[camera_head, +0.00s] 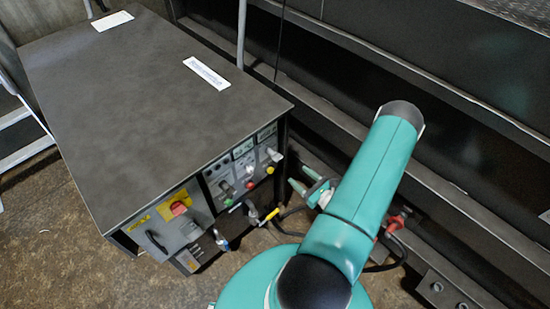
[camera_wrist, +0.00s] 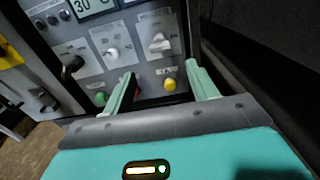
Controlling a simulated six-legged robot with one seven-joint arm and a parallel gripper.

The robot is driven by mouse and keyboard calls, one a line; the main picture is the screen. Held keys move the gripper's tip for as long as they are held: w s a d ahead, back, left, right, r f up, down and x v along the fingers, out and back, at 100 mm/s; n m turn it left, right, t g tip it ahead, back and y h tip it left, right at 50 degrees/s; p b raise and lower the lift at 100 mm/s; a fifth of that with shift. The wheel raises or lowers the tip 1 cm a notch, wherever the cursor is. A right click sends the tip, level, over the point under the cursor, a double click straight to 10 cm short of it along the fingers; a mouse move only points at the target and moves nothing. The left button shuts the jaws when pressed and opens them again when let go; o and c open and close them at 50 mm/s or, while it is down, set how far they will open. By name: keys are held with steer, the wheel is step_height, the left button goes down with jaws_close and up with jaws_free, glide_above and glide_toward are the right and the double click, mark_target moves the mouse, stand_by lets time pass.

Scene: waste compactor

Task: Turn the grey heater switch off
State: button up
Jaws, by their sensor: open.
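The control panel (camera_head: 232,172) is on the front of a dark cabinet. In the wrist view, a pale grey switch (camera_wrist: 160,43) is at upper right, above a yellow button (camera_wrist: 169,84). Another small grey knob (camera_wrist: 112,52) is to its left. The small labels are unreadable, so I cannot tell which is the heater switch. My gripper (camera_wrist: 160,70) is open and empty, its two fingers pointing at the panel's right part, with the yellow button between them in the picture. In the head view, my gripper (camera_head: 298,174) is just right of the panel, apparently apart from it.
A green button (camera_wrist: 100,98), a black knob (camera_wrist: 72,65) and a temperature display (camera_wrist: 92,6) share the panel. A red rotary switch (camera_head: 179,207) is farther left. Dark metal beams (camera_head: 440,110) stand at right.

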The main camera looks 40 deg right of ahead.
mark_target(280, 159)
steer(key=w, duration=1.2)
steer(key=shift+w+a, duration=0.15)
steer(key=shift+w, duration=0.2)
steer(key=c, duration=1)
